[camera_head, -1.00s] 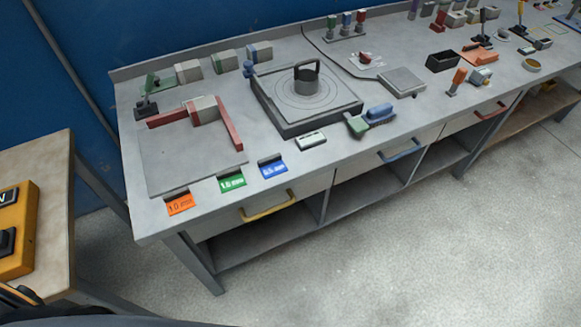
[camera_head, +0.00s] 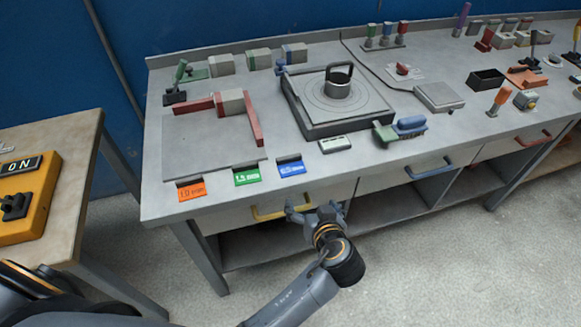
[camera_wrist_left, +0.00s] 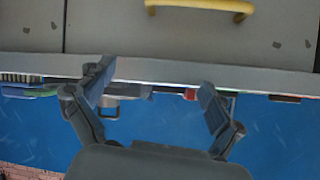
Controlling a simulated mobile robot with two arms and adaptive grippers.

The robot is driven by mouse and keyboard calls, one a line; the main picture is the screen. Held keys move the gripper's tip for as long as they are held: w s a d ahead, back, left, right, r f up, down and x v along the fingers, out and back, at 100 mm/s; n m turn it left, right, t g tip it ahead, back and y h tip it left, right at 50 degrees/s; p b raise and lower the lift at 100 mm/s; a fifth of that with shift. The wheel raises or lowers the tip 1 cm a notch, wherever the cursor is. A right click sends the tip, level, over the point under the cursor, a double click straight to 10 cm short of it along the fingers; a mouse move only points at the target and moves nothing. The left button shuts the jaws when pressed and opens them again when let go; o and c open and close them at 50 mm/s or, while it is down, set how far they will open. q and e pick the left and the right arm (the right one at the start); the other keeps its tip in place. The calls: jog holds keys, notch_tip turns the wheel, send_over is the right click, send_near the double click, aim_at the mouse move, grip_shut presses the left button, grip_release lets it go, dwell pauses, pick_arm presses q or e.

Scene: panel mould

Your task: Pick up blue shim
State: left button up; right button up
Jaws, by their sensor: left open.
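The blue shim (camera_head: 291,169) is a small flat blue tag with white print, at the front edge of the grey bench, rightmost of three coloured tags. My left gripper (camera_head: 313,208) is open and empty in front of the bench, below and slightly right of the blue shim and apart from it. In the left wrist view its two fingers (camera_wrist_left: 155,80) are spread wide, with nothing between them but the background. That view is upside down, and I cannot make out the blue shim there. My right gripper is not in view.
A green tag (camera_head: 247,177) and an orange tag (camera_head: 192,190) lie left of the blue one. A yellow drawer handle (camera_head: 268,213) sticks out below, beside my gripper. A small pale block (camera_head: 335,144) and a turntable plate (camera_head: 320,128) stand behind.

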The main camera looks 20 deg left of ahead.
pick_arm(q)
notch_tip(320, 180, up, 8)
jog(key=a+n+y, duration=0.2)
jog(key=n, duration=0.1)
jog(key=p, duration=0.1)
send_near(289, 157)
jog(key=shift+w+a+f+t, duration=0.4)
jog(key=shift+w+a+f, duration=0.35)
jog(key=shift+a+f, duration=0.05)
jog(key=shift+w+a+f, duration=0.25)
jog(key=shift+w+a, duration=0.05)
jog(key=shift+w, duration=0.1)
jog(key=shift+w+a+p, duration=0.15)
jog(key=shift+w+p, duration=0.15)
jog(key=shift+p, duration=0.1)
jog(key=p+x, duration=0.1)
jog(key=x, duration=0.2)
jog(key=shift+w+a, duration=0.15)
jog(key=shift+w, duration=0.15)
jog(key=shift+w+a+f, duration=0.2)
jog(key=shift+w+f, duration=0.1)
jog(key=shift+w, duration=0.05)
jog(key=c, duration=1)
